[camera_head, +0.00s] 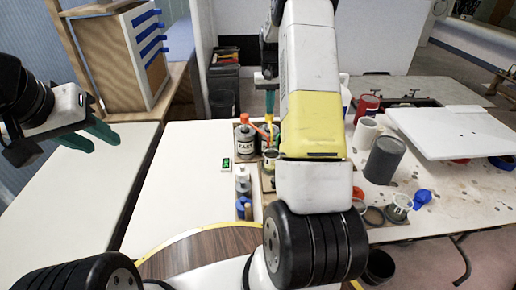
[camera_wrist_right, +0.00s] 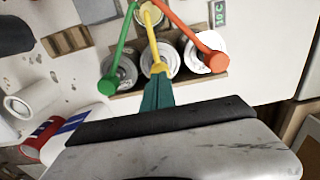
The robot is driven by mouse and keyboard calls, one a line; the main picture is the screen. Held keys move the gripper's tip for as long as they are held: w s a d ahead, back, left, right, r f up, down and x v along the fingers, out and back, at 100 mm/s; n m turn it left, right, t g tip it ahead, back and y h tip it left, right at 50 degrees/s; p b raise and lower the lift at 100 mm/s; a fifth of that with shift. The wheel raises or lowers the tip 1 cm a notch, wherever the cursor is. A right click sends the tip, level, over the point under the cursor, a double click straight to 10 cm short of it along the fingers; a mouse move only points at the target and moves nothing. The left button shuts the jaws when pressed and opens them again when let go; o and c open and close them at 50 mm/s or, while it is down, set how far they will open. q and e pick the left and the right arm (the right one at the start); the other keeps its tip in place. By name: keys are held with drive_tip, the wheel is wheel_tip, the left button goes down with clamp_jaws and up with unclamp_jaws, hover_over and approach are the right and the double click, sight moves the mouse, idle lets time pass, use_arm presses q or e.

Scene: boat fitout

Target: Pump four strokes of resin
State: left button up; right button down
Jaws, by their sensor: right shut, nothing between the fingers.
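Three pump cans stand in a row in a wooden holder. In the right wrist view they carry a green pump (camera_wrist_right: 118,45), a yellow pump (camera_wrist_right: 153,40) and an orange-red pump (camera_wrist_right: 185,32). In the head view the can marked FAST (camera_head: 245,143) has the red pump (camera_head: 257,129); my right arm hides part of the row. A small cup (camera_wrist_right: 150,13) sits below the spouts' ends. My right gripper (camera_wrist_right: 158,85) is shut and empty, its teal fingertips over the yellow pump's head; contact cannot be told. My left gripper (camera_head: 103,137) is open and empty, above the left table.
A small green display (camera_head: 227,163) lies left of the cans. Bottles (camera_head: 243,180) stand in front. A grey cylinder (camera_head: 384,160), a red can (camera_head: 367,106) and a white board (camera_head: 450,130) crowd the right side. The left table (camera_head: 70,190) is clear.

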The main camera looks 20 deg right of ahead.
drive_tip(key=shift+f, duration=1.55)
drive_tip(key=shift+r, duration=2.1)
drive_tip(key=shift+r, duration=0.1)
drive_tip(key=shift+r, duration=1.45)
